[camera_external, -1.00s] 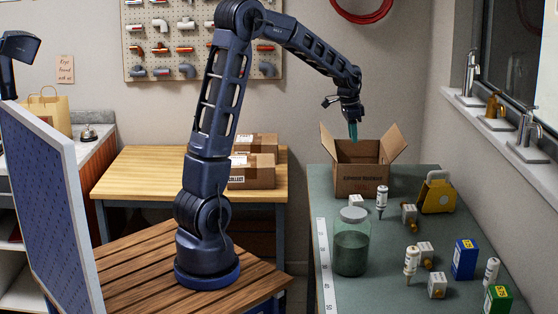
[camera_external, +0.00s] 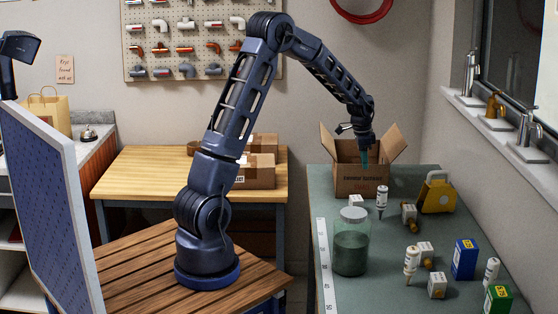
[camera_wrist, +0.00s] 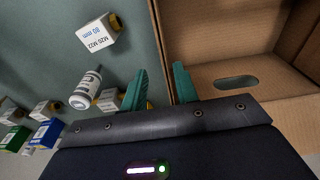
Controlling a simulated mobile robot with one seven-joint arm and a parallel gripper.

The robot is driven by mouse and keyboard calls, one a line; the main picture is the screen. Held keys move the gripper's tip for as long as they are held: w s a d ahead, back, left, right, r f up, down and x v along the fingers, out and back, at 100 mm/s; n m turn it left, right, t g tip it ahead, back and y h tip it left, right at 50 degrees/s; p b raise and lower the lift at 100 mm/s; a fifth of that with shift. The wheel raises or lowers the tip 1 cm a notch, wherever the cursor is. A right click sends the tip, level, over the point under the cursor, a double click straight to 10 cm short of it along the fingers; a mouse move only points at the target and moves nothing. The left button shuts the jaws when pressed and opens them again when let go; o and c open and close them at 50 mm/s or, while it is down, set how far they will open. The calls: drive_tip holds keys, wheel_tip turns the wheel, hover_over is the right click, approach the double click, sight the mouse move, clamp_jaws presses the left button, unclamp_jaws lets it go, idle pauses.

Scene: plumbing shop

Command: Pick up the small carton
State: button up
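Several small white cartons stand on the green-grey bench; the frames do not tell which one the task means. One (camera_external: 356,201) stands just in front of the cardboard box; a carton printed "M20 M22 80 mm" (camera_wrist: 94,36) lies at upper left in the wrist view. Others (camera_external: 409,213), (camera_external: 425,250), (camera_external: 437,286) stand further right and nearer. My gripper (camera_external: 365,157) hangs fingers-down at the open cardboard box (camera_external: 360,181). In the wrist view its two green fingers (camera_wrist: 160,68) are apart and empty, with the box's edge between them. The left finger partly hides a carton (camera_wrist: 108,98).
White tubes (camera_external: 382,199), (camera_external: 411,262), a glass jar (camera_external: 351,252), a yellow case (camera_external: 436,193), a blue box (camera_external: 464,259) and a green box (camera_external: 497,300) share the bench (camera_external: 334,196). The cardboard box's flaps stand open. Taps line the sill at right.

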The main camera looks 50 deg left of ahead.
sight(365, 171)
drive_tip(key=shift+w+f, duration=0.25)
drive_tip(key=shift+f, duration=1)
drive_tip(key=shift+w+f, duration=0.2)
drive_tip(key=shift+f, duration=1.05)
clamp_jaws()
